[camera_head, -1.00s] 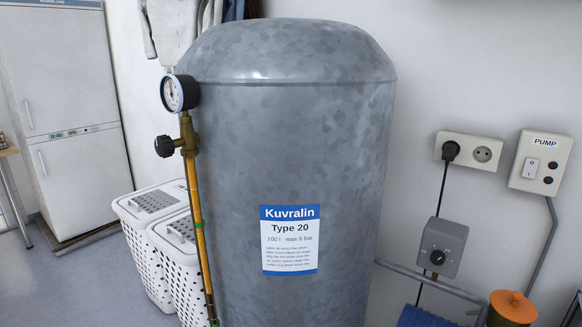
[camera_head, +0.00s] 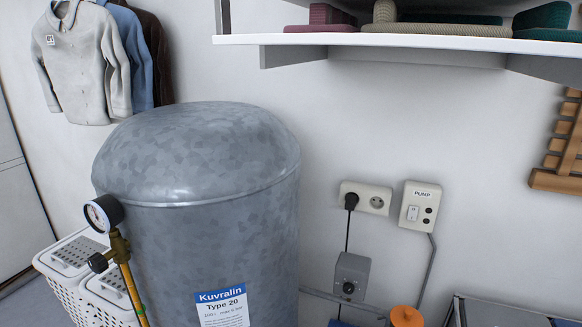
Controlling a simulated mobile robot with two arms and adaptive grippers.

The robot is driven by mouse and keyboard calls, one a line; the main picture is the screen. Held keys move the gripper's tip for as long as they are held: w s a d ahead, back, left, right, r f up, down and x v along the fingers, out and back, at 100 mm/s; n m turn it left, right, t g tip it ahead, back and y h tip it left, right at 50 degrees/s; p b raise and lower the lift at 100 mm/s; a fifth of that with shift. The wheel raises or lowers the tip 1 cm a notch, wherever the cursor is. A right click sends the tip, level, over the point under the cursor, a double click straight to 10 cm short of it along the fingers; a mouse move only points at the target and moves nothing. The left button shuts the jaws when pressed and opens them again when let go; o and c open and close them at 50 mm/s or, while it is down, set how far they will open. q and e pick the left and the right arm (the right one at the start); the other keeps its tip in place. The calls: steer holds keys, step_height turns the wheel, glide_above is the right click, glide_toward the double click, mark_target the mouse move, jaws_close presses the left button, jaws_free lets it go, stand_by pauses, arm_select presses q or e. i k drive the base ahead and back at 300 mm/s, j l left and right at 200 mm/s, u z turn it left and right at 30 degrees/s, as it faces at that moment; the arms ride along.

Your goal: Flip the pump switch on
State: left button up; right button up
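The pump switch is a white rocker (camera_head: 413,213) on a cream wall box (camera_head: 419,206) labelled PUMP, to the right of the tank. Two dark round buttons or lamps sit on the box's right side. I cannot tell from the rocker which position it is in. A grey conduit runs down from the box. Neither of my grippers is in view.
A large grey tank (camera_head: 200,190) with a gauge (camera_head: 103,213) stands left of the switch. A socket (camera_head: 366,198) with a black plug and a grey dial box (camera_head: 350,277) are on the wall. A shelf (camera_head: 400,42) with folded towels juts out above. An orange-lidded container (camera_head: 405,317) is below.

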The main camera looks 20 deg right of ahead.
mark_target(413, 211)
steer(key=z, duration=1.25)
